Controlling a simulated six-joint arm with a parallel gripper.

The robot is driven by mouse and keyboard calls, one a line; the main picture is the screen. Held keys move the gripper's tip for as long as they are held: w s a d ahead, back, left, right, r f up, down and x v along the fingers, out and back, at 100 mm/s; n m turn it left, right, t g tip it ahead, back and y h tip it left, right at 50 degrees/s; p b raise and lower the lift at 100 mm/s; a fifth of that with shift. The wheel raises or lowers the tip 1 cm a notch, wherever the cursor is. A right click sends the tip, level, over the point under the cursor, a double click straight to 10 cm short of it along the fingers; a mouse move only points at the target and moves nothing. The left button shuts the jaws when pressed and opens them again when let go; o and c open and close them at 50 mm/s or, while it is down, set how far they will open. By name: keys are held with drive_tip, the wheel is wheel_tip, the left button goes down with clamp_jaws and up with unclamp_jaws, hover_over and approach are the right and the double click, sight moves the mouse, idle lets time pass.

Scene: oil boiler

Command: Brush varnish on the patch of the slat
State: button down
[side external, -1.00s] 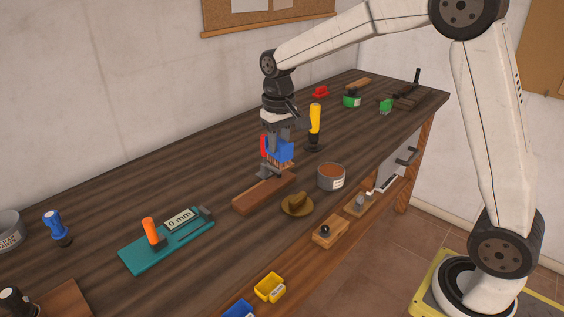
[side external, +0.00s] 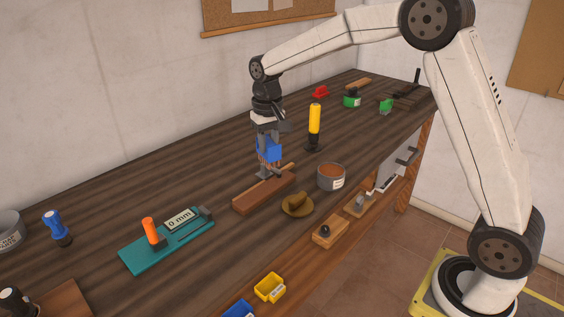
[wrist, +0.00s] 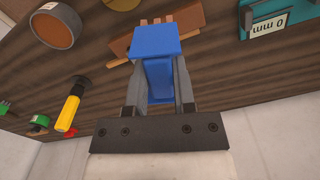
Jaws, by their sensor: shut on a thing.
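My gripper (side external: 267,143) is shut on a blue-handled brush (side external: 270,153), with tan bristles pointing down. In the wrist view the blue brush (wrist: 157,50) sits between the two grey fingers of my gripper (wrist: 158,85). The slat also shows behind the brush in the wrist view (wrist: 190,17). I cannot tell whether the bristles touch the slat, and I cannot make out the patch. An open tin of brown liquid (side external: 331,177) stands right of the slat.
A round brown dish with a lump on it (side external: 297,204) lies close in front of the slat. A yellow-handled tool (side external: 314,126) stands upright behind the tin. A teal gauge board (side external: 167,240) lies to the left.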

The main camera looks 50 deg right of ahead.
drive_tip(key=w+d+f, duration=0.4)
drive_tip(key=w+f, duration=0.1)
drive_tip(key=w, duration=0.1)
drive_tip(key=shift+d+f, duration=0.25)
drive_tip(key=shift+d, duration=0.15)
drive_tip(key=shift+f, duration=0.15)
drive_tip(key=shift+f, duration=3.2)
drive_tip(key=shift+a+f, duration=0.4)
drive_tip(key=shift+f, duration=0.2)
drive_tip(key=shift+a, duration=4.55)
drive_tip(key=shift+d, duration=5.05)
wheel_tip(320, 180, up, 8)
drive_tip(key=shift+s+a, duration=0.1)
drive_tip(key=shift+a, duration=0.05)
